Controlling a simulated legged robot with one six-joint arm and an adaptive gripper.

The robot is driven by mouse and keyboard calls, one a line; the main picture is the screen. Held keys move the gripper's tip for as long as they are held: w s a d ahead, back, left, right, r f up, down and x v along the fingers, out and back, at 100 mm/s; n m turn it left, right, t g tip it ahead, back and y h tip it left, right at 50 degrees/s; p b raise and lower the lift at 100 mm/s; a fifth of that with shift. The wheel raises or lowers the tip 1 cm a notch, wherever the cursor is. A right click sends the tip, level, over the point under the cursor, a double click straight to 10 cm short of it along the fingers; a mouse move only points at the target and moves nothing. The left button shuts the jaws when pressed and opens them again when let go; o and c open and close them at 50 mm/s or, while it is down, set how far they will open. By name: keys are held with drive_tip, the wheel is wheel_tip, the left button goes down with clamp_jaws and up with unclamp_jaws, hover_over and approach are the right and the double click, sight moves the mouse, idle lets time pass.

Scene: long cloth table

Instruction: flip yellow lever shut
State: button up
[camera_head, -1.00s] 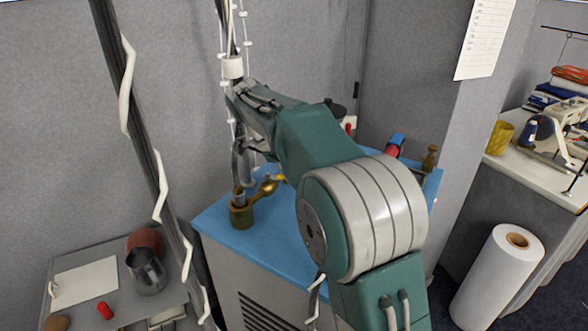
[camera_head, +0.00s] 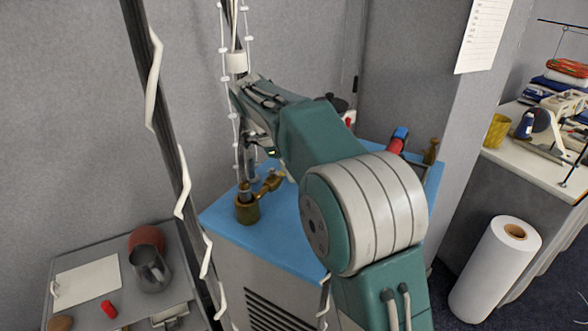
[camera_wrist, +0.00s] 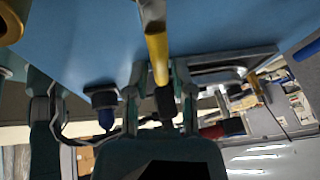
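In the head view a brass fitting (camera_head: 247,209) with a short brass arm stands on the blue top of a grey cabinet. My gripper hangs behind and above that fitting, largely hidden by my arm, and the yellow lever is not visible there.
The blue cabinet top (camera_head: 225,222) has a red-and-blue item (camera_head: 397,141) and another brass fitting (camera_head: 431,151) at its right. A low shelf with a metal jug (camera_head: 150,270) stands at left. A white roll (camera_head: 497,270) stands on the floor at right.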

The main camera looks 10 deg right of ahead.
drive_tip(key=shift+a+r, duration=0.1)
drive_tip(key=shift+r, duration=0.1)
drive_tip(key=v, duration=1.1)
drive_tip(key=shift+a+r, duration=0.25)
drive_tip(key=shift+w, duration=0.15)
